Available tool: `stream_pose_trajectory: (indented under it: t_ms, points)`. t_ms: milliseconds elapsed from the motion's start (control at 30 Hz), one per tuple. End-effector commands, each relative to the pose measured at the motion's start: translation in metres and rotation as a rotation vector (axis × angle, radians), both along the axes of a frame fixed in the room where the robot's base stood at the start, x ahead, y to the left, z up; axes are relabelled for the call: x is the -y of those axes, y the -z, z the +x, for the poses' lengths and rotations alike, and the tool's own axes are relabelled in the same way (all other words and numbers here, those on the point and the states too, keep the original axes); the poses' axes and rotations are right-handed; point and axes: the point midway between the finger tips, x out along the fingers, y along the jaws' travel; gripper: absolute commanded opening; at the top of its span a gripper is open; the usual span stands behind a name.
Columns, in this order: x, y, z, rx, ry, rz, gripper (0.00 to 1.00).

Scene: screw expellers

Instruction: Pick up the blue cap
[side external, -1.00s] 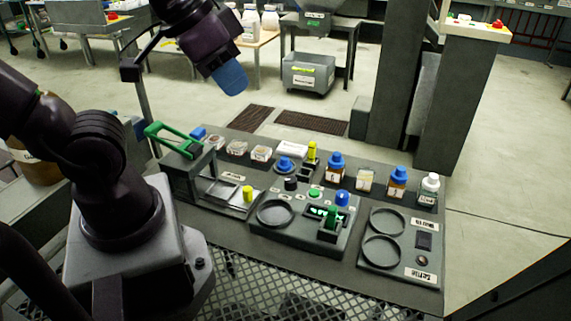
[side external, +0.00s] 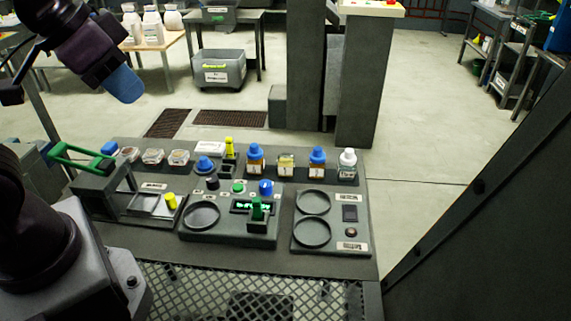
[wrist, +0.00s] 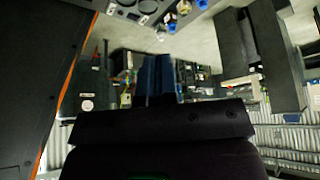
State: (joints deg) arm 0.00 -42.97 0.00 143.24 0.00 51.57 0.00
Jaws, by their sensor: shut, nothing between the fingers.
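A squat blue cap (side external: 204,163) sits on a dark round base on the dark workbench panel, behind the middle dish. Blue caps also top two amber bottles (side external: 255,160) (side external: 317,162) in the back row. I cannot tell which blue cap is meant. My gripper (side external: 124,84), with blue fingers, is high above and behind the bench at upper left, well apart from the caps. Its fingers are together and empty. In the wrist view the shut fingers (wrist: 158,78) point away, and small bottles with blue tops (wrist: 173,28) show at the top edge.
A green-handled press (side external: 75,160) stands at the bench's left end. A white-capped bottle (side external: 347,165), a yellow-topped item (side external: 229,148) and a blue knob (side external: 266,188) crowd the panel. A tall grey column (side external: 312,70) rises behind. The air around my gripper looks clear.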

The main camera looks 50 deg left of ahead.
Motion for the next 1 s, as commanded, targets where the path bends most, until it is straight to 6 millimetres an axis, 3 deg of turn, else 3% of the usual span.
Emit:
stream_pose_trajectory:
  t_ms: [267,500,800,1000]
  points:
    - [0.000,0.000,0.000,0.000,0.000,0.000,0.00]
    - [0.000,0.000,0.000,0.000,0.000,0.000,0.53]
    - [-0.001,0.001,0.000,-0.007,-0.004,0.000,0.53]
    - [-0.011,0.026,0.014,-0.149,-0.052,-0.020,0.53]
